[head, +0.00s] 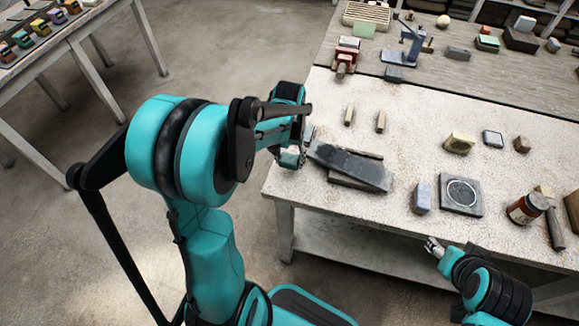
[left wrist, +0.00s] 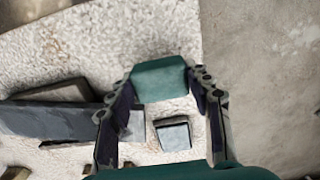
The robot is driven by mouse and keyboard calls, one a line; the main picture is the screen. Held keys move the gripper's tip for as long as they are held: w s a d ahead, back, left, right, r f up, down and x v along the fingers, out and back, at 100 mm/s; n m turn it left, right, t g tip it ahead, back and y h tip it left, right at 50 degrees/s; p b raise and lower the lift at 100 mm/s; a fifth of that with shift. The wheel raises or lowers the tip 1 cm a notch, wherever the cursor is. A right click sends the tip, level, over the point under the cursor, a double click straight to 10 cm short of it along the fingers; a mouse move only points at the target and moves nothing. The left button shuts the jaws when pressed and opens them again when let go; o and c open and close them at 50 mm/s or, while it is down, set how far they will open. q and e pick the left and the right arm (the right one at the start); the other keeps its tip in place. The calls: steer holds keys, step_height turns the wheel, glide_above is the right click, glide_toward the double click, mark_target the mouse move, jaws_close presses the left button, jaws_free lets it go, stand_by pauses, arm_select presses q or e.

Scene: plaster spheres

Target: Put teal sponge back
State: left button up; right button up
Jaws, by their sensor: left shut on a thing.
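The teal sponge (left wrist: 160,80) is a block held between the fingertips of my left gripper (left wrist: 161,88) in the left wrist view. The two fingers press on its left and right sides. The speckled white table top (left wrist: 150,35) shows beneath it; I cannot tell the gap. In the head view my left gripper (head: 290,157) is at the table's left edge, and I cannot make out the sponge clearly there. My right gripper (head: 433,246) is at the table's front edge, small and partly hidden by its arm; its opening is unclear.
Dark stone slabs (head: 350,166) lie close right of my left gripper. A small grey block (left wrist: 173,133) is close to the sponge. A blue-grey block (head: 422,197), a dark square plate (head: 461,194) and a brown jar (head: 527,208) stand further right. The table's centre is mostly clear.

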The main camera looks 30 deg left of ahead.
mark_target(290, 166)
arm_select(q)
steer(key=shift+f+b, duration=0.7)
steer(key=shift+f, duration=1.05)
steer(key=shift+f, duration=0.15)
steer(key=o, duration=1)
